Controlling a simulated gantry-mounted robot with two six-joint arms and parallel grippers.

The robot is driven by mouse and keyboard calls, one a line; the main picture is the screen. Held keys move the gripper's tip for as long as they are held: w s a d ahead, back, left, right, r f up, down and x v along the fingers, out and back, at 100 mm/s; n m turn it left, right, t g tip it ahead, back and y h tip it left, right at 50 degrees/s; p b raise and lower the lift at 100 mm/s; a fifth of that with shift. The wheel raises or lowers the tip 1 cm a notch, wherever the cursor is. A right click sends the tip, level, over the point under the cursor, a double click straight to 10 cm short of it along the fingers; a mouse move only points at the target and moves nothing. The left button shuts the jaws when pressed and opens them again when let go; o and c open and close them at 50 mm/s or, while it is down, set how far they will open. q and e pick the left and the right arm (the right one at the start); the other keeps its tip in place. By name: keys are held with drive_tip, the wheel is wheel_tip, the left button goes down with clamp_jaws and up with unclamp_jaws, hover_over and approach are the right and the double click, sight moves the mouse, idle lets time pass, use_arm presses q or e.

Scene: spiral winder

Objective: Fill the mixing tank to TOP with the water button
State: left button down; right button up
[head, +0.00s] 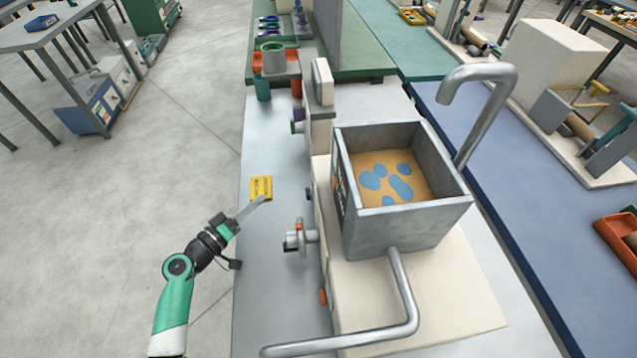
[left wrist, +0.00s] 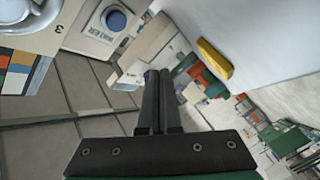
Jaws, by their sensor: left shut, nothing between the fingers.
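The mixing tank (head: 405,228) is an open grey square box on a cream machine base. Inside it shows a tan surface with several blue patches; I cannot read its level. The blue round water button (left wrist: 116,20) sits on a cream panel with the word WATER, at the upper left of the left wrist view. A small blue spot shows on the machine's left side in the head view. My left gripper (head: 263,199) is shut and empty, above the bench left of the tank. In the left wrist view its closed fingers (left wrist: 159,75) point below and right of the button, apart from it.
A yellow card (head: 261,188) lies on the pale bench (head: 275,270) by my left fingertips. A bent grey pipe (head: 408,300) and a valve-like knob (head: 300,237) stick out of the machine. A tall spout (head: 487,115) rises behind the tank. Open floor lies at left.

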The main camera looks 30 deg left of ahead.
sight(308, 194)
use_arm(q)
drive_tip(key=shift+w+d+f, duration=0.1)
drive_tip(key=shift+d, duration=0.05)
drive_tip(key=shift+w+d+p, duration=0.25)
drive_tip(key=shift+w+d, duration=1.15)
drive_tip(key=shift+d, duration=0.3)
drive_tip(key=shift+w+d+p, duration=0.2)
drive_tip(key=shift+w+d, duration=1.15)
drive_tip(key=shift+d, duration=0.3)
drive_tip(key=shift+w+d, duration=0.3)
drive_tip(key=shift+w+d, duration=0.25)
drive_tip(key=shift+d, duration=0.1)
idle(3.9)
